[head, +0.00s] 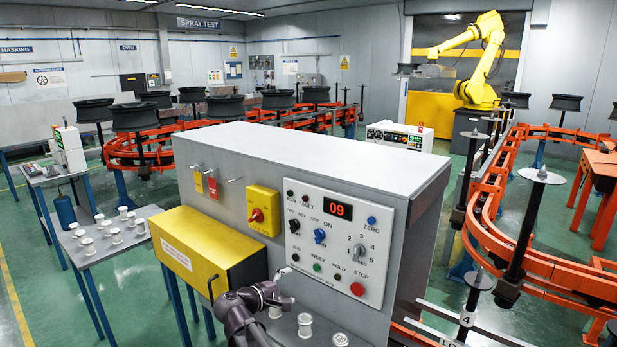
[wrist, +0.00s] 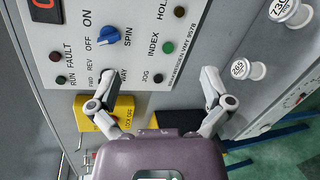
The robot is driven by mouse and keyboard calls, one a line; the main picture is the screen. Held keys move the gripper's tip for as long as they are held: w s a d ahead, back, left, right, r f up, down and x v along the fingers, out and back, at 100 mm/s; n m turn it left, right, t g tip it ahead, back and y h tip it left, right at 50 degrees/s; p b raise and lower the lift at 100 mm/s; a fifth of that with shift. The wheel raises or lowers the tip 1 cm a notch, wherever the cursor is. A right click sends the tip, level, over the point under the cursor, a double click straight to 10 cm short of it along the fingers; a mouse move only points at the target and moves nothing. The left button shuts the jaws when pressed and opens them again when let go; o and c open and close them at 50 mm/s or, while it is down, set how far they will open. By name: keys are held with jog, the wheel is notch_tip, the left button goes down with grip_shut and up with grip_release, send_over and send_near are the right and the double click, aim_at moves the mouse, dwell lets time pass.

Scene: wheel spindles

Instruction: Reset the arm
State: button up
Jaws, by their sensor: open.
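My gripper (head: 287,289) is in front of the lower left of the white control panel (head: 325,230), with my dark arm below and left of it. In the wrist view my gripper (wrist: 157,82) has its two grey fingers spread wide, with nothing between them. The panel fills the upper part of that view, with the blue SPIN knob (wrist: 109,36), a black FWD/REV knob (wrist: 107,81) and the green INDEX button (wrist: 168,48). I cannot tell whether the fingers touch the panel.
A yellow box (head: 178,262) juts out left of my gripper. White spools (head: 305,325) stand on a ledge just below it; they also show in the wrist view (wrist: 247,69). An orange conveyor (head: 482,210) runs at the right. A table with more spools (head: 107,226) is at the left.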

jog(key=s+d+f+m+g+y, duration=0.1)
jog(key=s+d+f+m+g, duration=0.25)
jog(key=d, duration=0.35)
jog(key=s+d+f+m+g+y, duration=0.25)
jog(key=d+f, duration=0.25)
jog(key=d, duration=0.3)
jog(key=s+d+f+m+g+y, duration=0.4)
jog(key=s+d+f+m+y, duration=0.2)
jog(key=s, duration=0.4)
jog(key=shift+s+d+m+g+y, duration=0.35)
jog(key=shift+d+m+g+y, duration=0.05)
jog(key=shift+d+y, duration=0.3)
